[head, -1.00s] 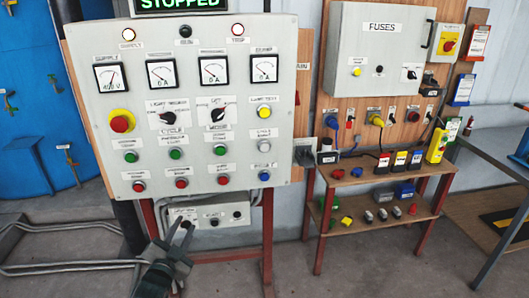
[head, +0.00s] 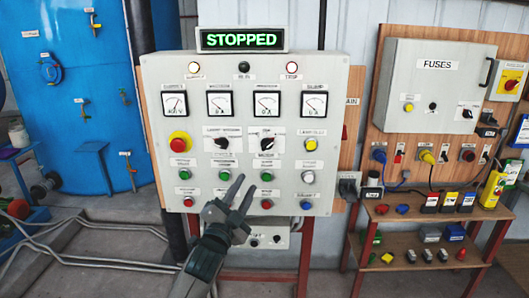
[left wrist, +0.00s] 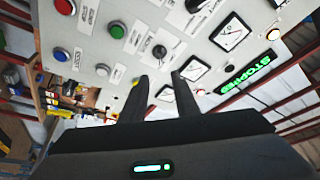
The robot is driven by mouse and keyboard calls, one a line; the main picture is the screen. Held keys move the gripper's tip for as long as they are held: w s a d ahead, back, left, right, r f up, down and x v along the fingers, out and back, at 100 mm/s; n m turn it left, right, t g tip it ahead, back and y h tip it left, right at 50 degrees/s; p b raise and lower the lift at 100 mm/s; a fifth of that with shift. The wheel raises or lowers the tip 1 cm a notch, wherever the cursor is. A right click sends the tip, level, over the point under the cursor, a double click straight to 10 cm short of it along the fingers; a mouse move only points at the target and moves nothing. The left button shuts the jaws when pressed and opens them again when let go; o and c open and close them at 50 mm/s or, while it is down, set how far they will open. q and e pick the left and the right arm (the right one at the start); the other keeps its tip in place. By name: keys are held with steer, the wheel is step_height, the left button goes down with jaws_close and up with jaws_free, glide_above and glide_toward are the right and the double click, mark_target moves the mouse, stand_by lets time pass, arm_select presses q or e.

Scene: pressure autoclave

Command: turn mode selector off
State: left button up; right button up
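The grey control panel (head: 340,110) carries two black rotary selectors, a left one (head: 221,144) and a right one (head: 266,143). Their small labels are too blurred to tell surely which is the mode selector. My left gripper (head: 245,183) is in front of the panel's lower rows, below the right selector, with its fingers apart and nothing between them. In the left wrist view the fingers (left wrist: 160,76) point at the panel, and the right selector (left wrist: 160,50) shows just beyond the tips, apart from them. My right gripper is out of view.
Around the selectors are a red emergency button (head: 179,142) on yellow, several green and red push buttons, and a yellow button (head: 311,144). A STOPPED sign (head: 242,39) is lit above. A fuse box (head: 436,85) and a low wooden bench (head: 420,215) stand right.

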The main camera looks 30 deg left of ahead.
mark_target(265, 148)
arm_select(q)
steer(key=p+x, duration=0.6)
steer(key=x, duration=0.9)
steer(key=shift+w+r, duration=0.15)
steer(key=shift+w, duration=0.05)
steer(key=shift+w+a+p, duration=0.25)
steer(key=shift+w+p, duration=0.2)
steer(key=shift+w, duration=0.2)
steer(key=shift+c, duration=0.7)
jaws_close()
